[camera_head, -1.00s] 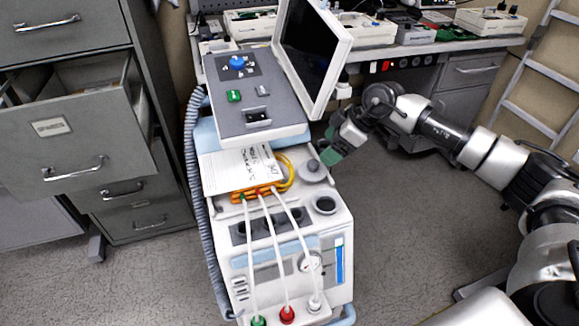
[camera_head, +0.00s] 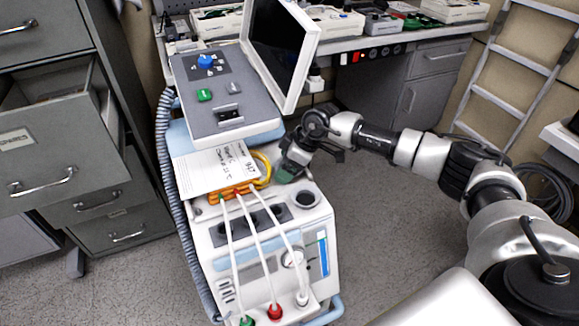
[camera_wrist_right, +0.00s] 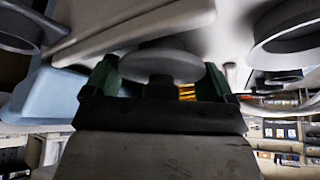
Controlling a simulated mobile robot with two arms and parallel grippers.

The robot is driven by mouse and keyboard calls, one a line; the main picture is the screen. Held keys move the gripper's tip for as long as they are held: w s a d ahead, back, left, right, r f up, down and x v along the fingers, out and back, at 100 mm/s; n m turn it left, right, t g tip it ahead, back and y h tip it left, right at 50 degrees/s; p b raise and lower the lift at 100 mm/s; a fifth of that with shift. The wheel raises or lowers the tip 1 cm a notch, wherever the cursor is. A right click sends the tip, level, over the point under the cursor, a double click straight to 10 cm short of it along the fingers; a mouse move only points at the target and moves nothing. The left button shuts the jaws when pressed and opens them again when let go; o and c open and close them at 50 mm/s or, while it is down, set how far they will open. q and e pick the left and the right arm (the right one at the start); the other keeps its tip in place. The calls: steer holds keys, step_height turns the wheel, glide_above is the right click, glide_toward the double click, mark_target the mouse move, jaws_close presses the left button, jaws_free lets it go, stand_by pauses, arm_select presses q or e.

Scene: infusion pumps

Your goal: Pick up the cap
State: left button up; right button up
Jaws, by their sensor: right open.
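The cap (camera_wrist_right: 161,62) is a grey round disc with a short stem; it shows in the right wrist view between my green fingertips. In the head view my gripper hides it on top of the white pump machine (camera_head: 268,247). My right gripper (camera_head: 285,176) is open and sits low over the machine's top, right of the yellow tube loop (camera_head: 263,168). In the wrist view its fingers (camera_wrist_right: 158,80) stand on both sides of the cap, and I cannot tell whether they touch it. My left gripper is not in view.
A tilted monitor (camera_head: 275,45) and a control panel (camera_head: 220,90) stand just behind the gripper. White tubes (camera_head: 259,235) run down the machine's front from an orange manifold. An open cup (camera_head: 306,197) is close by on the right. Grey floor (camera_head: 385,215) is free to the right.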

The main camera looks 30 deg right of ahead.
steer(key=c, duration=0.3)
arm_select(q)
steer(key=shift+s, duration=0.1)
arm_select(e)
steer(key=c, duration=0.4)
steer(key=shift+s+r, duration=0.35)
steer(key=s+r, duration=0.1)
steer(key=s, duration=0.2)
steer(key=s+r, duration=0.1)
steer(key=shift+s+a+r+p, duration=0.1)
steer(key=shift+s+r+p, duration=0.15)
steer(key=shift+r+p, duration=0.1)
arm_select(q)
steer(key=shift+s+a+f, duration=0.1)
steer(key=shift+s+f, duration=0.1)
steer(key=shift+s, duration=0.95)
arm_select(e)
steer(key=s+r, duration=0.4)
steer(key=s, duration=0.5)
steer(key=shift+a+r, duration=0.3)
